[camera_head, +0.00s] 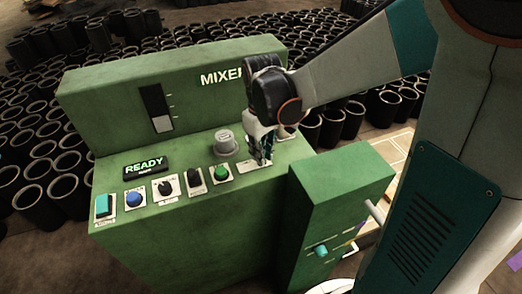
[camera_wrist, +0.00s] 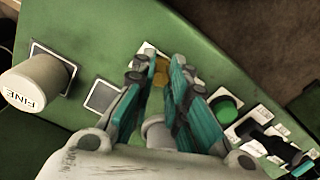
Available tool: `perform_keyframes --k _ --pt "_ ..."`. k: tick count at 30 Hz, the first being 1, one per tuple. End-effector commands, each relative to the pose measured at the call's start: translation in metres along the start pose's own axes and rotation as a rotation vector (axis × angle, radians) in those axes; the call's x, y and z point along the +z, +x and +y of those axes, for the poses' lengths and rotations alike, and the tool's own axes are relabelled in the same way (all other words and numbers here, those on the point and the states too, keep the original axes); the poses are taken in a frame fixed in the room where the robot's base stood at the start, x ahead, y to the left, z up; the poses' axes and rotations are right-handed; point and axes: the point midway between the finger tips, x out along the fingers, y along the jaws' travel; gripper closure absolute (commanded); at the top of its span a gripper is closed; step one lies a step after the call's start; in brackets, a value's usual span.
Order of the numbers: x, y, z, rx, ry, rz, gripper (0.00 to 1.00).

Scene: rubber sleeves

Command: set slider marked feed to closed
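My gripper (camera_head: 262,158) points down over the right end of the green mixer console. In the wrist view its two teal fingers (camera_wrist: 158,72) stand apart. Between the fingertips shows a small yellow-orange piece (camera_wrist: 161,74) on a pale plate (camera_wrist: 147,49); it may be the feed slider's handle, but no feed label is readable. I cannot tell whether the fingers touch it. In the head view the plate (camera_head: 247,168) under the gripper is partly hidden by the fingers.
A green button (camera_head: 221,172) sits just left of the gripper; it also shows in the wrist view (camera_wrist: 224,108). A grey knob (camera_head: 227,142) stands behind it. A pale knob marked FINE (camera_wrist: 32,85) is nearby. A lower green cabinet (camera_head: 340,180) stands at right.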

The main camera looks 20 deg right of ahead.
Motion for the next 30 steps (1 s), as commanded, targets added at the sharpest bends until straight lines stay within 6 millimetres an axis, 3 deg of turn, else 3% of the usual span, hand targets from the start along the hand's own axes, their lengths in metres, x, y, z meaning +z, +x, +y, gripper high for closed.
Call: perform_keyframes --k 5,15,23,24,26,30 --pt "-0.002 0.0 -0.004 0.0 -0.002 0.0 1.0" --pt "-0.017 0.0 -0.041 0.0 -0.002 0.001 1.0" --pt "-0.018 0.0 -0.042 -0.003 -0.001 0.002 1.0" --pt "-0.018 0.0 -0.042 -0.003 -0.001 0.002 0.77" --pt "-0.018 0.0 -0.042 -0.003 -0.002 0.002 0.65" --pt "-0.018 0.0 -0.042 -0.002 -0.001 0.002 0.65"
